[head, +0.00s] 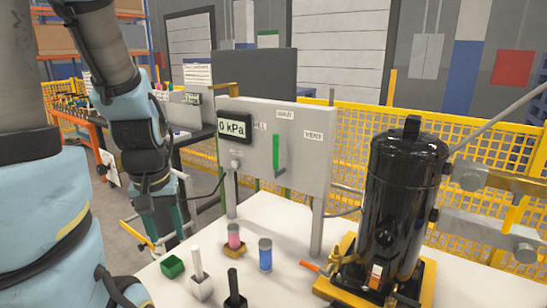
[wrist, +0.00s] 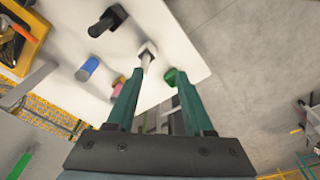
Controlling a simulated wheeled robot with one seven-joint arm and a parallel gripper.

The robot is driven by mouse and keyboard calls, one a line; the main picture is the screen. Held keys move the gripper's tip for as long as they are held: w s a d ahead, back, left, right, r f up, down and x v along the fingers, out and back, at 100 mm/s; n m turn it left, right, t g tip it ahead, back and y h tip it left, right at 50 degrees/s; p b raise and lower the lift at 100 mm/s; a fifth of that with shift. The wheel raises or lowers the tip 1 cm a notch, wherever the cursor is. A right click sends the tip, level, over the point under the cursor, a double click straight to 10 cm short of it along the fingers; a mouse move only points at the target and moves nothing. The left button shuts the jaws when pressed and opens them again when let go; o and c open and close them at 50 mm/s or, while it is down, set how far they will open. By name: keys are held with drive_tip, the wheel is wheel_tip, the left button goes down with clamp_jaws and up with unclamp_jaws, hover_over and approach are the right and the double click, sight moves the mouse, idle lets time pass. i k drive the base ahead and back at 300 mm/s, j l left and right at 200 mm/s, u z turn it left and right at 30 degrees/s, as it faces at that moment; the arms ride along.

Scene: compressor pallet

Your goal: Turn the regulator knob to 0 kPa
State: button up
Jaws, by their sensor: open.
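The grey panel (head: 290,170) stands upright at the back of the white table in the head view. Its display (head: 234,126) reads 0 kPa. A small pale round part below the display, apparently the regulator knob (head: 235,164), is too small to show its setting. My gripper (head: 166,238) hangs fingers down left of the panel, apart from it. In the wrist view my gripper (wrist: 156,80) has its two teal fingers spread with nothing held between them. The knob cannot be made out in the wrist view.
A green lever (head: 276,155) is on the panel, near VENT lettering. The black compressor (head: 403,205) stands at right on a yellow base. A green box (head: 172,267), a white-handled block (head: 201,286), a pink cylinder (head: 234,237) and a blue cylinder (head: 265,255) stand on the table (head: 300,288).

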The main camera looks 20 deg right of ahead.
sight(101, 169)
drive_tip(key=k, duration=0.45)
drive_tip(key=u, duration=0.45)
drive_tip(key=k+u, duration=0.15)
drive_tip(key=u, duration=0.25)
drive_tip(key=j+u, duration=0.1)
drive_tip(key=u, duration=0.35)
drive_tip(key=i+u, duration=0.25)
drive_tip(key=i, duration=0.15)
drive_tip(key=i+l+u, duration=0.2)
drive_tip(key=i, duration=0.2)
drive_tip(key=i+l+u, duration=0.25)
drive_tip(key=i+j, duration=0.1)
